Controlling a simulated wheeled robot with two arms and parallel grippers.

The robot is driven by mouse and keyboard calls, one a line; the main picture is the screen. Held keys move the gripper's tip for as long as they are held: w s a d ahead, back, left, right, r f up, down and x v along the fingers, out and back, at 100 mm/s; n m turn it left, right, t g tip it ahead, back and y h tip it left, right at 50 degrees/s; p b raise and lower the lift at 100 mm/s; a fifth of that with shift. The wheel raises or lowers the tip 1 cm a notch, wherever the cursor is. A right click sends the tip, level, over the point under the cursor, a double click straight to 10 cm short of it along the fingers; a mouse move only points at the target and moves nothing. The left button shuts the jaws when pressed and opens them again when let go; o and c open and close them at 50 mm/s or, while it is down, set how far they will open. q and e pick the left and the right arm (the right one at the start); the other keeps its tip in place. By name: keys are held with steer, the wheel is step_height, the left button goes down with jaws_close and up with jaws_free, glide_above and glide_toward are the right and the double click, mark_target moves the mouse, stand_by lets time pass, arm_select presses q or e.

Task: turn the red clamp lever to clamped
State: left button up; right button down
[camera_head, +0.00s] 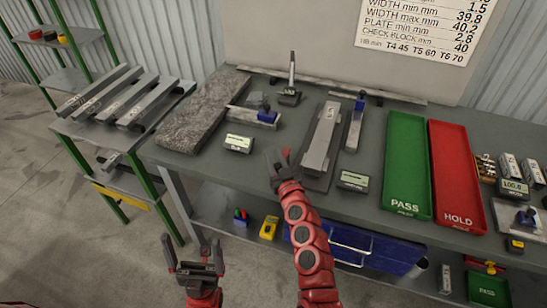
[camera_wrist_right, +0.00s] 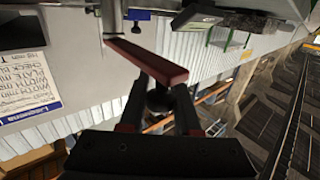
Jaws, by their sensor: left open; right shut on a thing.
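The red clamp lever (camera_wrist_right: 145,60) shows in the right wrist view as a flat red bar, running from a grey metal post at upper left to my fingers. My right gripper (camera_wrist_right: 160,95) is shut on its near end, and a dark round part shows between the fingers. In the head view my right gripper (camera_head: 279,162) is at the bench's front edge, left of the long grey plate fixture; the lever is small and largely hidden there. My left gripper (camera_head: 192,254) is open and empty, low in front of the bench.
The bench (camera_head: 395,228) holds a granite slab (camera_head: 200,110), small displays, a green PASS tray (camera_head: 405,165) and a red HOLD tray (camera_head: 458,175). A side rack (camera_head: 100,135) with several metal bars stands at left. A blue drawer unit (camera_head: 375,250) is below.

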steer(key=shift+b, duration=0.4)
steer(key=d+n+g+y+b, duration=0.1)
steer(key=y+b, duration=0.1)
steer(key=b, duration=0.5)
steer(key=d+n+g+y+b, duration=0.1)
steer(key=n+g+y+b, duration=0.1)
steer(key=b, duration=0.5)
steer(key=s+d+n+g+y+b, duration=0.1)
steer(key=n+y+b, duration=0.1)
steer(key=b, duration=0.5)
steer(key=shift+d+f+g+y, duration=0.25)
steer(key=shift+g+y, duration=0.15)
steer(key=shift+y, duration=0.1)
steer(key=shift+s+r+n+g+y+b, duration=0.1)
steer(key=shift+r+n+g+y+b, duration=0.3)
steer(key=shift+b, duration=0.65)
steer(key=shift+f, duration=0.1)
steer(key=c, duration=0.6)
jaws_free()
steer(key=b+v, duration=0.1)
steer(key=v, duration=1.6)
steer(key=shift+s, duration=0.25)
